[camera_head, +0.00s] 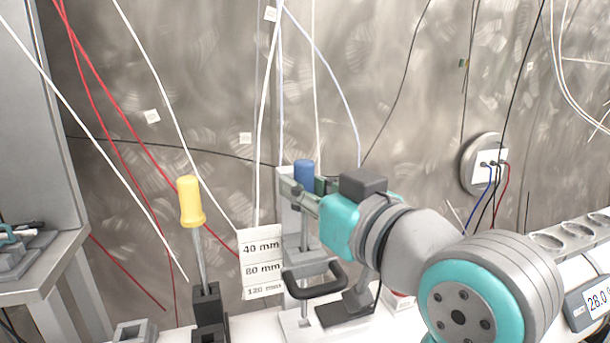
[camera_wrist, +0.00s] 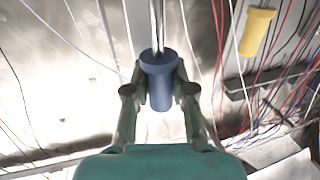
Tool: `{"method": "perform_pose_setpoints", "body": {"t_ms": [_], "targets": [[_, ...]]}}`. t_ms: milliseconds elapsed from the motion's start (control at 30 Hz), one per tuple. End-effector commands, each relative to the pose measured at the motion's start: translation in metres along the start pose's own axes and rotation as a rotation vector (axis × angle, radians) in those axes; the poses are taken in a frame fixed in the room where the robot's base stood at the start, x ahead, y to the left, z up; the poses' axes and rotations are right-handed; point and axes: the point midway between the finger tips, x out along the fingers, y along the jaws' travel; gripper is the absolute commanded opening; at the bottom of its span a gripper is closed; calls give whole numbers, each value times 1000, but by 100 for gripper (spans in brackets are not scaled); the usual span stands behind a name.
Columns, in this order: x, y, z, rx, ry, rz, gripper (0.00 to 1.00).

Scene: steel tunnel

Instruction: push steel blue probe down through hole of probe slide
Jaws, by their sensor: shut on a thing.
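The steel blue probe (camera_head: 304,170) stands about upright in the head view, its blue handle in my gripper (camera_head: 304,190). In the wrist view the blue handle (camera_wrist: 158,82) is between the two green fingers of my gripper (camera_wrist: 159,92), and its thin steel rod (camera_wrist: 158,28) runs away from the camera. The probe slide (camera_head: 294,322) is a pale upright stand with a black loop handle (camera_head: 316,284), below and behind my gripper. A card marked 40, 80 and 120 mm (camera_head: 262,256) is beside it. I cannot tell how far the rod is in the hole.
A yellow-handled probe (camera_head: 190,203) stands in a black holder (camera_head: 207,308) to the left; its handle (camera_wrist: 257,30) shows in the wrist view. Loose wires hang along the steel wall. A display reading 28.0 (camera_head: 592,302) is at right, near a rail with round holes (camera_head: 567,241).

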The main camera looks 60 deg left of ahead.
Motion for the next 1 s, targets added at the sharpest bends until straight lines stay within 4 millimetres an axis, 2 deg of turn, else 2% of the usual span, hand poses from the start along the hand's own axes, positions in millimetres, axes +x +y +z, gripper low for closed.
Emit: {"method": "perform_pose_setpoints", "body": {"t_ms": [1000], "targets": [[0,0,51,0,0,0,0]]}}
